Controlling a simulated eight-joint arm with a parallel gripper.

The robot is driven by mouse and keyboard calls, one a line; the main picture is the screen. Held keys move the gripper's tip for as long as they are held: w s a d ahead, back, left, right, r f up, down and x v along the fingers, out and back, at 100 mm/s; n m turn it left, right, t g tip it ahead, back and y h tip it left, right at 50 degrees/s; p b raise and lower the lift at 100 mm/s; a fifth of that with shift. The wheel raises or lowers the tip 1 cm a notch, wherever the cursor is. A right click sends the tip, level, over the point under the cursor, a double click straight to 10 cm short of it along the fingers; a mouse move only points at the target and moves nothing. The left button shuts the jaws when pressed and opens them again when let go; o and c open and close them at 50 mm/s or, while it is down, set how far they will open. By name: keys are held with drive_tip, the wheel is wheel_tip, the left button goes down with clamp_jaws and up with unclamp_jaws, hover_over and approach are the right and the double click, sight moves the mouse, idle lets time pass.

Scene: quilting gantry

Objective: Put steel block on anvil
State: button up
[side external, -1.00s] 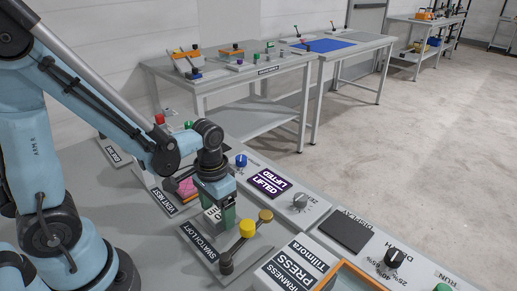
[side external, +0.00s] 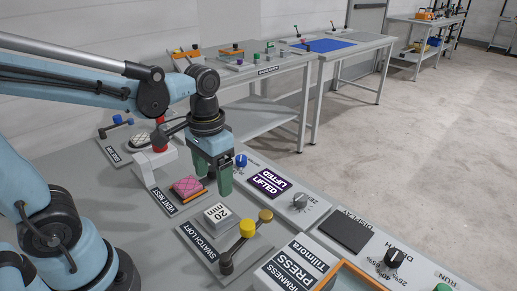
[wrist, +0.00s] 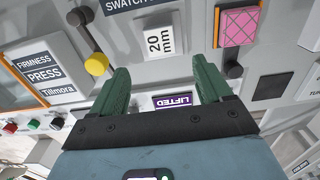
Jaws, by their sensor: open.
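A pale block marked "20 mm" (side external: 217,214) sits on the grey plate labelled SWATCH LOFT (side external: 200,249), beside a lever arm with a yellow knob (side external: 247,228). The block also shows in the wrist view (wrist: 160,41). I take it for the steel block; any anvil under it is hidden. My gripper (side external: 211,178) is open and empty, its green fingers pointing down, above and behind the block and apart from it. In the wrist view my gripper (wrist: 163,77) has nothing between its fingers.
A pink quilted swatch (side external: 188,187) lies left of the block, near a red-topped white stand (side external: 156,160). A LIFTED display (side external: 270,183), dark knobs and the FIRMNESS PRESS panel (side external: 297,263) are to the right. A blue knob (side external: 240,160) stands behind my gripper.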

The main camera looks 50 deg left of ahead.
drive_tip(key=t, duration=0.2)
drive_tip(key=r+t, duration=0.1)
drive_tip(key=t, duration=0.1)
drive_tip(key=w+r+t, duration=0.1)
drive_tip(key=t, duration=0.2)
drive_tip(key=shift+a+r, duration=0.15)
drive_tip(key=shift+a, duration=0.1)
drive_tip(key=shift+c, duration=0.3)
idle(0.6)
